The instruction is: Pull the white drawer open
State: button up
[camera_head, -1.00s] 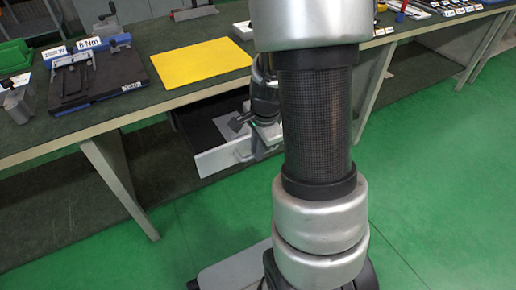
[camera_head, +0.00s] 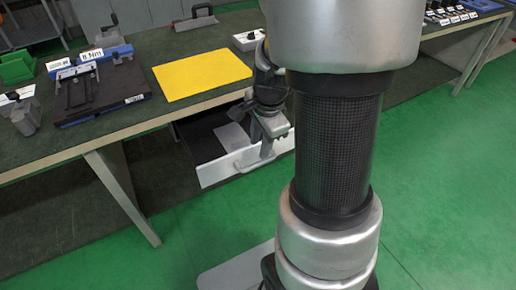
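The white drawer (camera_head: 222,173) hangs pulled out under the green workbench, left of my arm column. Its front is white and its inside is dark, with a pale flat piece (camera_head: 233,137) lying in it. A grey bar handle (camera_head: 245,163) sticks out from the drawer front. My gripper (camera_head: 268,148) is at the right part of the handle, over the drawer front. A finger reaches down to the handle. The gap between the fingers is too small and partly hidden, so I cannot tell whether it grips the handle. My arm hides the area right of the drawer.
On the workbench (camera_head: 150,125) lie a yellow sheet (camera_head: 203,75), a black-and-blue fixture (camera_head: 100,92), a grey metal block (camera_head: 20,112) and a white box (camera_head: 248,40). The bench legs stand left of the drawer. The green floor in front is clear.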

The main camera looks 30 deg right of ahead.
notch_tip(320, 180, up, 8)
jog(key=s+p, duration=0.1)
jog(key=p, duration=0.1)
jog(key=shift+s, duration=0.3)
jog(key=shift+r, duration=0.15)
jog(key=s+a+r+n+t+p, duration=0.1)
jog(key=s+a+r+n+t, duration=0.1)
jog(key=s+a+r+n, duration=0.55)
jog(key=s+a+r+n+t, duration=0.25)
jog(key=a+r+n, duration=0.35)
jog(key=n, duration=0.4)
notch_tip(320, 180, up, 16)
jog(key=d+g+p, duration=0.1)
jog(key=p, duration=1.4)
jog(key=shift+s+d+f, duration=0.15)
jog(key=shift+s+d, duration=0.05)
jog(key=shift+d, duration=0.1)
